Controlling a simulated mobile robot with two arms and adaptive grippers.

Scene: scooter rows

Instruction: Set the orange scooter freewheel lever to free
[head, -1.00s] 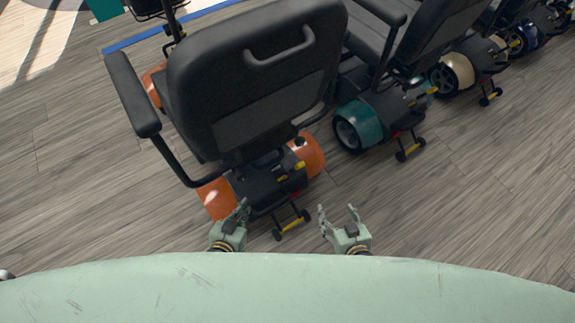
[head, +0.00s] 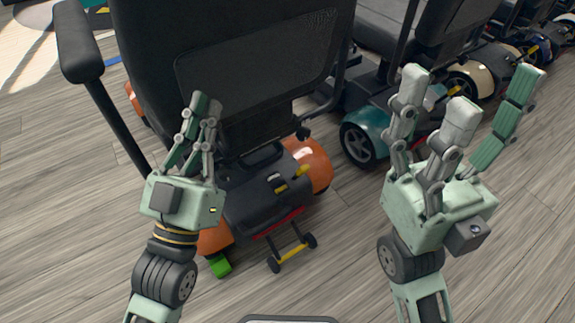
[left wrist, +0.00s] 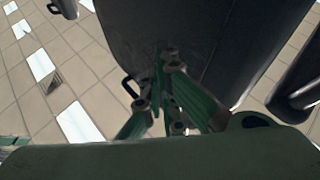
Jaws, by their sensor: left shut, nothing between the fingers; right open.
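The orange scooter (head: 308,165) stands with its rear facing me, its black seat back (head: 255,75) rising over the rear housing (head: 250,205). Small yellow parts (head: 297,172) show on the housing; I cannot tell which is the freewheel lever or how it is set. My left gripper (head: 206,105) is shut and empty, pointing up in front of the seat back and hiding part of it. In the left wrist view its fingers (left wrist: 162,90) are together before the dark seat back (left wrist: 190,40). My right gripper (head: 470,92) is open and empty, raised right of the scooter.
A yellow bar (head: 293,254) between two small wheels sticks out behind the orange scooter, low down. A green piece (head: 219,265) sits by its left rear fender. A teal scooter (head: 362,140) stands to the right, with more scooters beyond.

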